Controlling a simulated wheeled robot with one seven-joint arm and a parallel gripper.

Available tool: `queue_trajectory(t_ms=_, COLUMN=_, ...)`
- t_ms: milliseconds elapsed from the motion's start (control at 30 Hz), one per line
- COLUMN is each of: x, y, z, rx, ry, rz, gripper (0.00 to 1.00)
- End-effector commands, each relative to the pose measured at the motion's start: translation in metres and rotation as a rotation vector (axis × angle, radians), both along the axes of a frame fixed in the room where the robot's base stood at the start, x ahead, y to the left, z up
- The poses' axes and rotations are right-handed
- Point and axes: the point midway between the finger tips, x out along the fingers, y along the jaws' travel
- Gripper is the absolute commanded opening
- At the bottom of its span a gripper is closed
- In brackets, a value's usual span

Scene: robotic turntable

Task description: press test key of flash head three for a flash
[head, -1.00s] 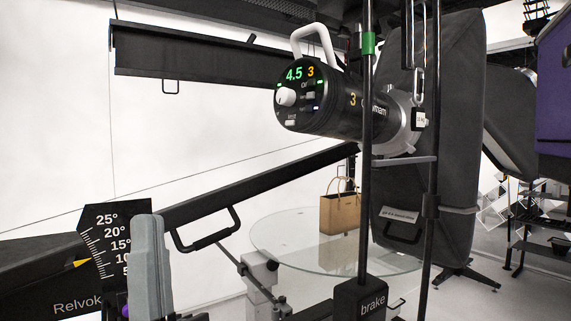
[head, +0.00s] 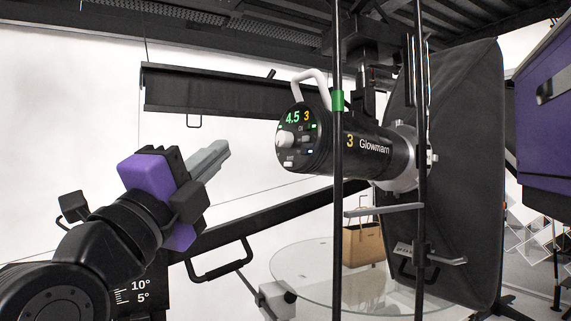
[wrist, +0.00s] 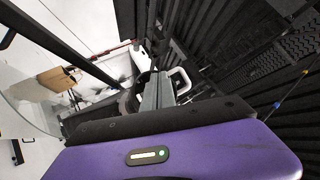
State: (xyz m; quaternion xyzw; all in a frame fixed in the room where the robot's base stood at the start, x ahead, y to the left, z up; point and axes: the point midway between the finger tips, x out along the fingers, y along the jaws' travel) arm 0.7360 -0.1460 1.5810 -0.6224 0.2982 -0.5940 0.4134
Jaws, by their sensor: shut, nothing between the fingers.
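Flash head three (head: 365,150) is a black cylinder with a yellow 3, hanging level in front of a softbox. Its round end panel (head: 300,137) faces left, with green 4.5, a yellow 3, a white knob (head: 282,139) and several small keys. A small pale key (head: 289,163) sits at the panel's lower edge; its label is too small to read now. My gripper (head: 222,150) is shut and empty, left of the panel and apart from it, its grey fingers pointing right and slightly up. In the wrist view, the fingers (wrist: 153,85) lie beside the head's white handle (wrist: 181,82).
Two dark upright poles (head: 337,210) stand in front of the flash head. The black softbox (head: 465,170) is behind it. A black beam with a handle (head: 220,262) slopes below my gripper. A tan bag (head: 363,247) stands on the glass turntable (head: 300,285). A purple panel (head: 545,120) is at right.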

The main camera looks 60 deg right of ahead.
Motion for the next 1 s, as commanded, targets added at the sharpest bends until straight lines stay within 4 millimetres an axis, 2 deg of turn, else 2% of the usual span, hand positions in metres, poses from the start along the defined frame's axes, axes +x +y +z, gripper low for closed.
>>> queue_trajectory(t_ms=200, x=0.001, y=-0.003, z=-0.007, rx=0.019, ry=0.080, rz=-0.037, gripper=0.00)
queue_trajectory(t_ms=633, x=-0.001, y=-0.006, z=-0.007, rx=0.017, ry=0.083, rz=-0.041, gripper=0.00)
queue_trajectory(t_ms=1000, x=-0.018, y=-0.045, z=-0.011, rx=0.017, ry=0.081, rz=-0.043, gripper=0.00)
